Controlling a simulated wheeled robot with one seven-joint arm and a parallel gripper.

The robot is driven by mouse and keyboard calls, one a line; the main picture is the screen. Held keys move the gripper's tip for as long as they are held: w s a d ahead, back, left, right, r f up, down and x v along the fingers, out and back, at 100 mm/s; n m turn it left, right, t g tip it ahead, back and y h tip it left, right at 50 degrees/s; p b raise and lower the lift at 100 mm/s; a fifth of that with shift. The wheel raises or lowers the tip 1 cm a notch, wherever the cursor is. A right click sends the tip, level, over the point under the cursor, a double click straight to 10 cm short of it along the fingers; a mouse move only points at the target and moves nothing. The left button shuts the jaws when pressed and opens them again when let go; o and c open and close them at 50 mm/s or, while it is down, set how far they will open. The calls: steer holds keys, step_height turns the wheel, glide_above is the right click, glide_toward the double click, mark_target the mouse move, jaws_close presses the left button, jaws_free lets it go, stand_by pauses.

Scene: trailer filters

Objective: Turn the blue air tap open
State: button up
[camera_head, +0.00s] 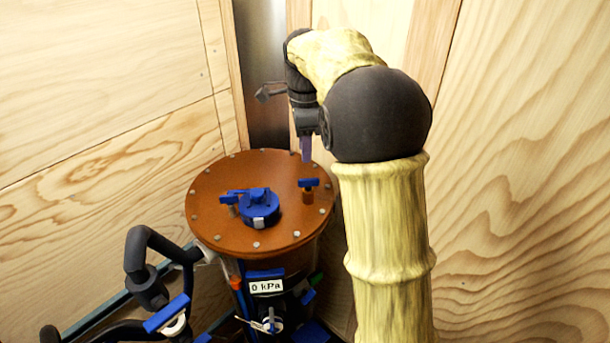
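Two small taps with blue handles stand on the orange-brown round lid (283,229): a right tap (308,184) and a left tap (231,199). Between them is a blue round fitting (261,212). A larger blue lever (167,314) sits on the dark pipework at the lower left. I cannot tell which of these is the air tap. My gripper (306,150) hangs above the back right of the lid, apart from the right tap. Its purple tip points down; whether its fingers are open or shut does not show.
The lid tops a vessel with a "0 kPa" display (267,286) on its front. Black pipes (150,262) rise at the left. Wooden walls (100,120) close in on both sides and a metal strip (262,75) runs up the corner.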

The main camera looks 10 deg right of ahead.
mark_target(305, 179)
step_height(305, 179, down, 9)
steer(key=shift+p, duration=0.4)
jaws_close()
